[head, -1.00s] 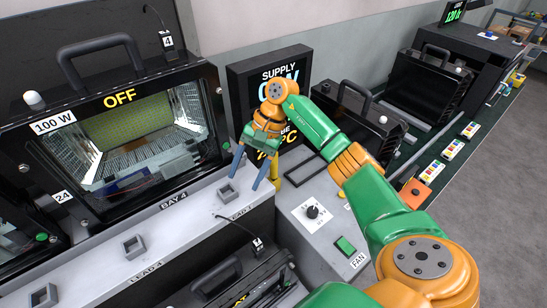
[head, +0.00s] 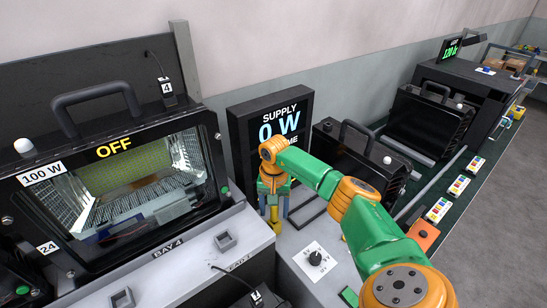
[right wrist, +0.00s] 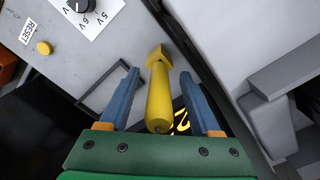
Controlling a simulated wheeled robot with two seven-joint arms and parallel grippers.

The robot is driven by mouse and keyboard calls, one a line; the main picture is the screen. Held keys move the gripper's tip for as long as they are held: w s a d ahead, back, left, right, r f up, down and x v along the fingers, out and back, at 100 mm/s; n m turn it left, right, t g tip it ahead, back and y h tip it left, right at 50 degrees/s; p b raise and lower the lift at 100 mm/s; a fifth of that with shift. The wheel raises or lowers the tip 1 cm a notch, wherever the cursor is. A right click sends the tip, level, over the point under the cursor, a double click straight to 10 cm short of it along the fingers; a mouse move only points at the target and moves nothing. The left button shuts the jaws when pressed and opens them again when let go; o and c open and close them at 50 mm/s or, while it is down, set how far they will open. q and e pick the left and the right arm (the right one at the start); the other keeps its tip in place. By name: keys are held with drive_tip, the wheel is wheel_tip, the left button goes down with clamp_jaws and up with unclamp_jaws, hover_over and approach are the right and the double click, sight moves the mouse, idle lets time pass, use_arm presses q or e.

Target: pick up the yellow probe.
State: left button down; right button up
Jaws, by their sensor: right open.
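The yellow probe (right wrist: 160,92) stands between the two blue fingers of my right gripper (right wrist: 157,98) in the right wrist view. Gaps show on both sides of it, so the fingers are apart from it. In the head view the probe (head: 274,216) shows below the wrist of my right gripper (head: 274,208), on the grey bench in front of the supply display. The gripper is open and points down around the probe. My arm hides part of the display. My left gripper is not in view.
The supply display (head: 270,115) stands close behind the probe. A floodlight housing (head: 120,175) reading OFF is at left, and another black housing (head: 365,165) is at right. A knob (head: 315,258) sits on the bench in front. A yellow button (right wrist: 44,48) shows in the wrist view.

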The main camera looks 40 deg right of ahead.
drive_tip(key=shift+d+f, duration=0.1)
drive_tip(key=shift+f, duration=0.5)
drive_tip(key=shift+w+r, duration=0.1)
drive_tip(key=shift+w, duration=0.05)
drive_tip(key=shift+d, duration=0.1)
drive_tip(key=shift+c, duration=0.6)
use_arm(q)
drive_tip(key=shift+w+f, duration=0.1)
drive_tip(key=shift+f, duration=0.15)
use_arm(e)
clamp_jaws()
drive_tip(key=shift+r, duration=0.1)
